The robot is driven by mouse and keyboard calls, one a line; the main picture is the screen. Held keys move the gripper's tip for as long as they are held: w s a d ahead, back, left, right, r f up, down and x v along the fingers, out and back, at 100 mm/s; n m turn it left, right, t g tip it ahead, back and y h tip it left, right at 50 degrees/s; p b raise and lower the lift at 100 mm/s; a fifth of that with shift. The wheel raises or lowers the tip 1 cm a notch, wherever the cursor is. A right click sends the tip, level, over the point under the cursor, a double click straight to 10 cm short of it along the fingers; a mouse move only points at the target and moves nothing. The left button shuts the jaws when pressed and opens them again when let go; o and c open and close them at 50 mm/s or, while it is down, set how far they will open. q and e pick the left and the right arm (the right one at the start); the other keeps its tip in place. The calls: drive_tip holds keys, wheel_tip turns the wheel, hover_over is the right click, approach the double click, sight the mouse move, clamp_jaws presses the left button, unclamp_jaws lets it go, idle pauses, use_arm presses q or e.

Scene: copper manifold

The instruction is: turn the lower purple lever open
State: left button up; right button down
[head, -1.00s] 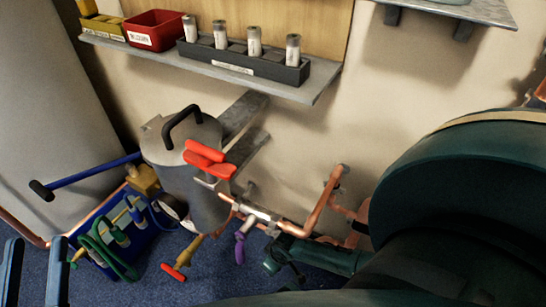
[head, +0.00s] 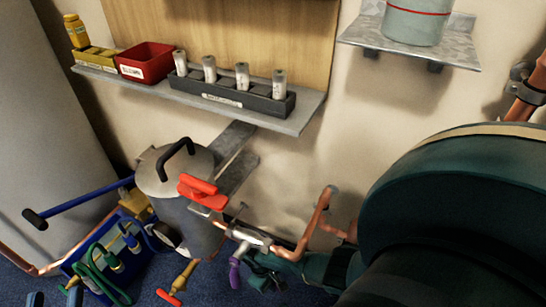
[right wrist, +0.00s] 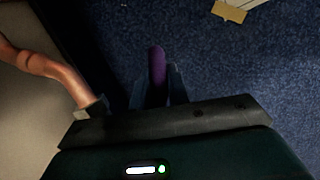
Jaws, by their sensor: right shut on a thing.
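The purple lever (head: 235,273) hangs from the valve body on the copper pipe, at the lower middle of the head view. My right gripper (head: 246,272) comes in from the right and meets it. In the right wrist view the lever (right wrist: 157,66) stands between the two fingers of the right gripper (right wrist: 158,90), which is shut on it. My arm covers much of the area to the right. My left gripper (head: 55,298) shows only as two separated fingertips at the bottom left edge. It is open and away from the lever.
A grey tank with a red handle (head: 202,190) stands left of the lever. A red-handled valve (head: 168,297) is low beside it. Copper pipe (head: 312,222) runs along the wall. A blue crate (head: 75,268) with hoses sits at left. A shelf (head: 300,118) hangs above.

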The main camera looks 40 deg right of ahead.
drive_tip(key=shift+s, duration=0.1)
drive_tip(key=c, duration=1.4)
unclamp_jaws()
use_arm(q)
drive_tip(key=shift+f, duration=0.1)
use_arm(e)
drive_tip(key=shift+o, duration=0.2)
